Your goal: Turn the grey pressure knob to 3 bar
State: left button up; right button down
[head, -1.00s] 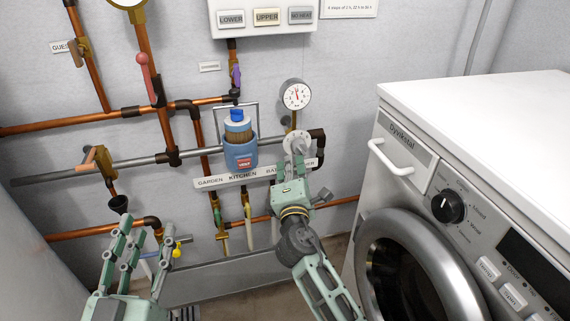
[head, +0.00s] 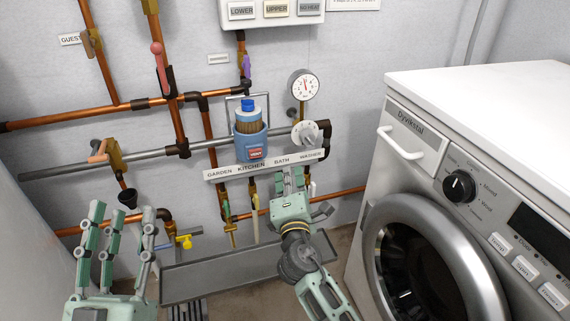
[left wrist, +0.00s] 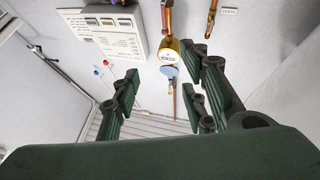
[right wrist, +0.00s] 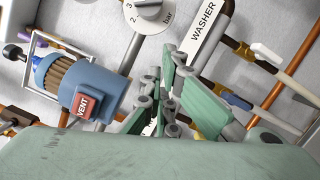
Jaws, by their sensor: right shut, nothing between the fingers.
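The grey pressure knob (head: 305,133) sits on a pale round dial on the pipework, below a white round gauge (head: 303,86). In the right wrist view the knob (right wrist: 150,8) is at the top edge, partly cut off, with printed numbers and "bar" on its dial. Its exact setting cannot be read. My right gripper (head: 290,180) is shut and empty, just below the knob and apart from it. Its fingers (right wrist: 170,95) are together in the right wrist view. My left gripper (head: 115,230) is open and empty at the lower left, far from the knob.
A blue pump-like unit (head: 250,140) with a red VENT label is left of the knob. A label strip (head: 265,167) runs below it. Copper pipes and valves cover the wall. A white washing machine (head: 450,180) stands at right. A grey trough (head: 240,275) lies below.

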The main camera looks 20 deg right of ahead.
aim_at(308, 138)
pick_arm(q)
notch_tip(308, 138, down, 19)
jog(key=s+a+g+y+p, duration=0.1)
jog(key=a+g+y+p, duration=0.3)
jog(key=g, duration=0.7)
pick_arm(e)
jog(key=s+a+r+n+p, duration=0.1)
jog(key=s+a+n+p, duration=0.2)
jog(key=s, duration=0.2)
pick_arm(q)
jog(key=s+a+f+g+y, duration=0.1)
jog(key=s+a+f+g, duration=0.1)
jog(key=s+f+g, duration=0.2)
jog(key=s+a+f+n+g+y, duration=0.1)
jog(key=s+f+g, duration=0.3)
jog(key=s, duration=0.6)
jog(key=shift+s+a+g+p, duration=0.3)
jog(key=shift+s+a+p, duration=0.05)
jog(key=shift+a+p, duration=0.1)
pick_arm(e)
jog(key=w+d+r, duration=0.3)
jog(key=w+d, duration=0.2)
jog(key=w, duration=0.4)
jog(key=shift+w+d+r+t, duration=0.15)
jog(key=shift+w+r+t, duration=0.15)
jog(key=shift+t, duration=0.1)
pick_arm(q)
jog(key=shift+f, duration=0.1)
